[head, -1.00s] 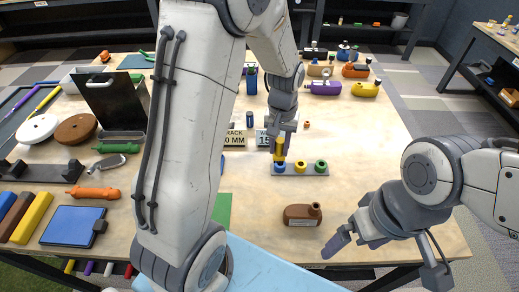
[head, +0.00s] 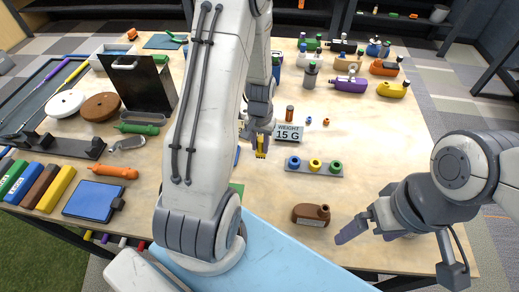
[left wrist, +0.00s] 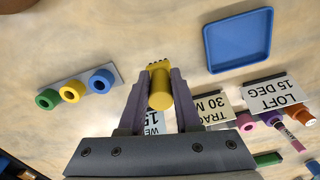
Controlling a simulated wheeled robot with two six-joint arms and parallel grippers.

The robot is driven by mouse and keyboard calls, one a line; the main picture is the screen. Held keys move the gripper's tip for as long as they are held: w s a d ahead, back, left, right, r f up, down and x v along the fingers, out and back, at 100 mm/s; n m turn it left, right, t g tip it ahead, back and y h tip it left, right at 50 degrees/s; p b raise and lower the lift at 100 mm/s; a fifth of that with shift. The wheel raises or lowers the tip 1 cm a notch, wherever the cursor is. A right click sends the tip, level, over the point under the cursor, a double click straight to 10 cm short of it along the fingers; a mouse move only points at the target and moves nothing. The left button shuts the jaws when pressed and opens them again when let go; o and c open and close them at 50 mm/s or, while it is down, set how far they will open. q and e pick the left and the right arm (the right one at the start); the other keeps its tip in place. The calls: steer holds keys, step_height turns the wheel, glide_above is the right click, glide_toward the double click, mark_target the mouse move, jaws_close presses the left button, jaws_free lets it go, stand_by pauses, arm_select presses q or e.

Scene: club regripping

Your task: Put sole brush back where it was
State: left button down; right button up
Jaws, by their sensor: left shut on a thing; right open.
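The sole brush looks to be the yellow piece with a round handle and dark tufts at its far end. It is in the jaws of my left gripper (head: 258,140), above the table, left of the ring rack. In the left wrist view the yellow brush (left wrist: 160,92) sits between the two fingers of my left gripper (left wrist: 156,88). A shallow blue tray (left wrist: 238,42) lies empty in that view; in the head view my left arm hides most of it. My right gripper (head: 395,240) is open and empty at the lower right, above the table's front edge.
A grey rack with blue, yellow and green rings (head: 315,165) stands right of my left gripper. A WEIGHT 15 G sign (head: 288,133) stands behind. The right middle of the table (head: 380,135) is clear.

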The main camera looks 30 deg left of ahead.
mark_target(260, 153)
arm_select(q)
step_height(260, 153, down, 3)
steer(key=shift+f+p, duration=0.1)
steer(key=shift+p, duration=0.35)
steer(key=shift+f, duration=0.2)
steer(key=shift+f, duration=0.2)
steer(key=c, duration=0.6)
jaws_free()
steer(key=shift+r, duration=0.1)
